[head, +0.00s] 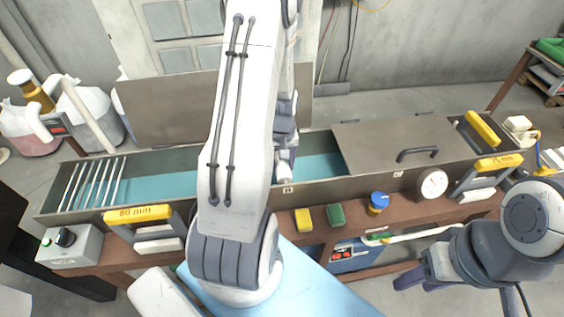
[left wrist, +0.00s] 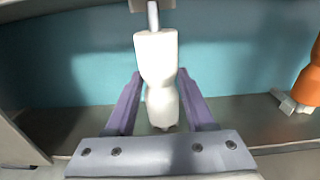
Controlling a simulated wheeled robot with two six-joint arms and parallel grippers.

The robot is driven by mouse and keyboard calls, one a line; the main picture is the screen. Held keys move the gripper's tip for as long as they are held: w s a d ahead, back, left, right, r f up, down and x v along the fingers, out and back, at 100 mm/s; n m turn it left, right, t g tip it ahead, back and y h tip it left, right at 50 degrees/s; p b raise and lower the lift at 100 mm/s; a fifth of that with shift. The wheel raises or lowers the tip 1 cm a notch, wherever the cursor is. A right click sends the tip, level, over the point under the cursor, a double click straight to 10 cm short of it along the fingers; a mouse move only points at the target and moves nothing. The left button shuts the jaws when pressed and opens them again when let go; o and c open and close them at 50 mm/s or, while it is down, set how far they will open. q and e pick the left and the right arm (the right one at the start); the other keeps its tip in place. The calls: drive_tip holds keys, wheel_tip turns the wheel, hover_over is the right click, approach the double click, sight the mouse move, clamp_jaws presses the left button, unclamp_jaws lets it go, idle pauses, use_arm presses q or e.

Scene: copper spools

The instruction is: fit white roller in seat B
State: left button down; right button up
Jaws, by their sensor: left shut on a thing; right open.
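My left gripper (left wrist: 160,76) is shut on the white roller (left wrist: 157,50), its purple fingers on either side of the roller's waist. Small labels on the trough's front wall are too small to read, so I cannot tell which seat is B. My right gripper (head: 415,283) is open and empty at the lower right.
A yellow block (head: 303,219), green block (head: 335,215), blue-capped jar (head: 378,203) and dial (head: 432,184) line the front ledge. An orange object (left wrist: 308,80) is at right.

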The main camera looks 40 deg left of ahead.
use_arm(q)
drive_tip(key=shift+f, duration=0.3)
drive_tip(key=shift+f+b, duration=0.3)
idle(0.6)
drive_tip(key=shift+c, duration=0.9)
unclamp_jaws()
wheel_tip(320, 180, up, 10)
drive_tip(key=shift+r+b, duration=0.25)
drive_tip(key=shift+b, duration=0.45)
